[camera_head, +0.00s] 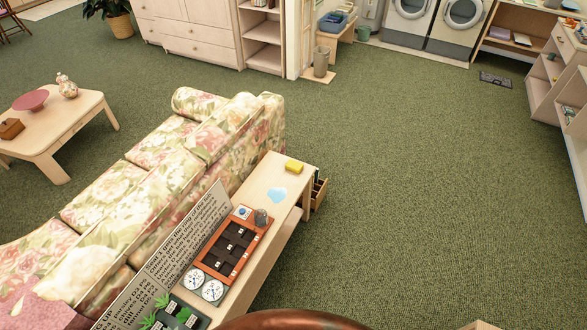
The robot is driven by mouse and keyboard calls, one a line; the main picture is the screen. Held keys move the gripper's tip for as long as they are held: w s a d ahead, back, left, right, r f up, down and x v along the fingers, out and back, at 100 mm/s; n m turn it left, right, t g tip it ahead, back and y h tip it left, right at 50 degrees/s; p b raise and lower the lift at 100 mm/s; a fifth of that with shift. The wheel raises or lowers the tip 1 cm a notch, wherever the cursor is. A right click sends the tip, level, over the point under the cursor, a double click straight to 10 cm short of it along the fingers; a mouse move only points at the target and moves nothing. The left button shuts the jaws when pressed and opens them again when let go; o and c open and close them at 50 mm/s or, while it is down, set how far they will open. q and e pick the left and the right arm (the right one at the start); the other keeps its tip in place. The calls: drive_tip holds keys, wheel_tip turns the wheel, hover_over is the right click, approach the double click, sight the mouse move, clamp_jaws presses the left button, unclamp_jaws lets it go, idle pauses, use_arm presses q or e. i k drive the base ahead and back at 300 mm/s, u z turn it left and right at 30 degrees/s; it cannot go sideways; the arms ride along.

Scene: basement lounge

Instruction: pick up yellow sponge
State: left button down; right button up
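The yellow sponge (294,167) lies flat near the far end of a long, narrow wooden console table (265,172) behind the floral sofa. A light blue, puddle-like patch (277,195) is on the tabletop just nearer than the sponge. Neither of my grippers shows in the head view. Nothing touches or covers the sponge.
On the table, nearer me, are an orange-framed tray (231,247) with dark compartments, white dials (213,290) and a sign board (165,262). A drawer (319,193) stands open at the far right end. Green carpet (420,190) to the right is clear.

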sight(296, 167)
drive_tip(key=z, duration=0.1)
drive_tip(key=k, duration=0.35)
drive_tip(key=z, duration=0.6)
drive_tip(key=i, duration=1.45)
drive_tip(key=u, duration=1.55)
drive_tip(key=i, duration=0.85)
drive_tip(key=u, duration=0.85)
